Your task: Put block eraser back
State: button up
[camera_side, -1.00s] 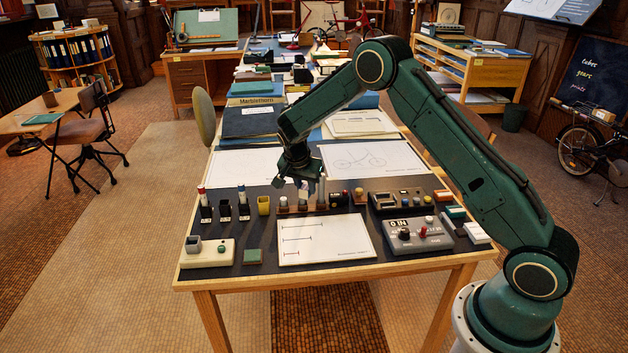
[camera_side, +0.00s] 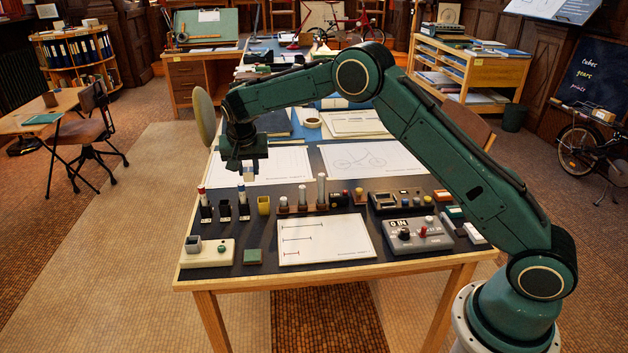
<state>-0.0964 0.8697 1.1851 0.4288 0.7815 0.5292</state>
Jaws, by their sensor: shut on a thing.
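My gripper (camera_side: 247,162) is shut on a small pale block with a bluish part, seemingly the block eraser (camera_side: 250,171). It holds it in the air, above the back part of the dark desk top and over the left drawing sheet. The jaws hide the eraser's upper part. In front and below stand small dark holders: the left holder (camera_side: 206,213) has a red-and-white piece upright in it, the middle holder (camera_side: 225,210) shows nothing standing out of it, and the right holder (camera_side: 244,211) has a blue-and-white piece upright in it.
Further right is a wooden rack (camera_side: 308,209) with upright grey cylinders. A white card (camera_side: 325,240), a control box (camera_side: 418,235) and a pale box (camera_side: 207,254) lie near the front edge.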

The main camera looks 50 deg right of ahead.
send_over(257, 231)
jog(key=s+a, duration=0.1)
notch_tip(257, 231, down, 15)
jog(key=shift+s, duration=0.1)
jog(key=shift+f, duration=2.1)
jog(key=shift+f, duration=0.2)
jog(key=o, duration=0.9)
jog(key=shift+r, duration=0.15)
jog(key=shift+v, duration=6.05)
jog(key=shift+r, duration=0.1)
